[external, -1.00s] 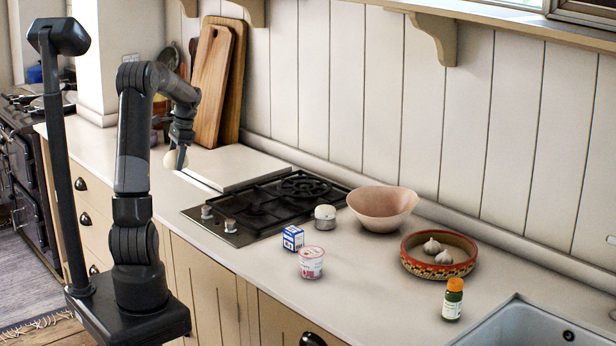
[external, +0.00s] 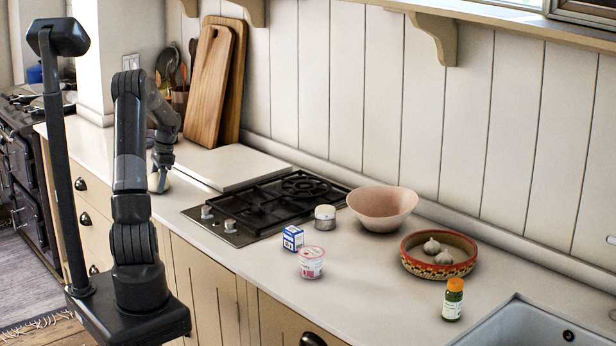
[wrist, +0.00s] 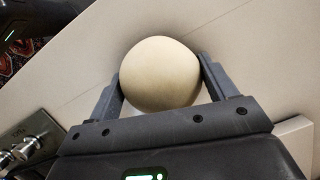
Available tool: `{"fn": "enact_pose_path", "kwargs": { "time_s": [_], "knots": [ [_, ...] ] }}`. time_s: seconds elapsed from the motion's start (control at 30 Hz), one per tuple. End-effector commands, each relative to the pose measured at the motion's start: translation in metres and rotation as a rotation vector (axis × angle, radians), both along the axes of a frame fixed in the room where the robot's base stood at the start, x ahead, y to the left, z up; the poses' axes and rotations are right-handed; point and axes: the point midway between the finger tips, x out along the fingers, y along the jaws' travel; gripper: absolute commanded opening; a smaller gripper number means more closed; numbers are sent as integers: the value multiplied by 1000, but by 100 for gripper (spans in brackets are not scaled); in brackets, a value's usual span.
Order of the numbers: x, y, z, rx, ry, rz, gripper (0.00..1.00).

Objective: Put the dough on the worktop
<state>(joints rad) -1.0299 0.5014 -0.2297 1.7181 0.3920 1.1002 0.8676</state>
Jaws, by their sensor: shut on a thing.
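The dough is a pale, smooth round ball (wrist: 160,74) between the two fingers of my gripper (wrist: 160,85) in the wrist view. The fingers press on it from both sides, so my gripper is shut on it. In the external view my gripper (external: 159,184) is low, at the worktop's left part, and the dough is mostly hidden behind my arm. The cream worktop (external: 205,205) runs along the wall under it. I cannot tell whether the dough touches the surface.
A black hob (external: 262,210) lies right of my gripper, beside a pale raised board (external: 232,165). Wooden cutting boards (external: 212,85) lean on the wall behind. A pink bowl (external: 382,207), a patterned dish with garlic (external: 440,268) and small containers stand farther right.

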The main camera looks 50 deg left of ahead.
Motion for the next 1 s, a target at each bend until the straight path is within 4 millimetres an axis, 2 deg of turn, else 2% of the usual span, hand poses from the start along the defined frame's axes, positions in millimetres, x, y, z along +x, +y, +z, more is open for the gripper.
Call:
{"fn": "enact_pose_path", "kwargs": {
  "time_s": [0.27, 0.3, 0.53, 0.83, 1.0],
  "knots": [
    [0, 0, -2, 1, 0, 0, 41],
    [0, 0, -2, 1, -1, 1, 80],
    [0, 0, -2, 1, -1, 1, 99],
    [0, 0, 2, 1, -1, 1, 99],
    [7, -1, 24, 3, -3, 0, 99]
  ]
}}
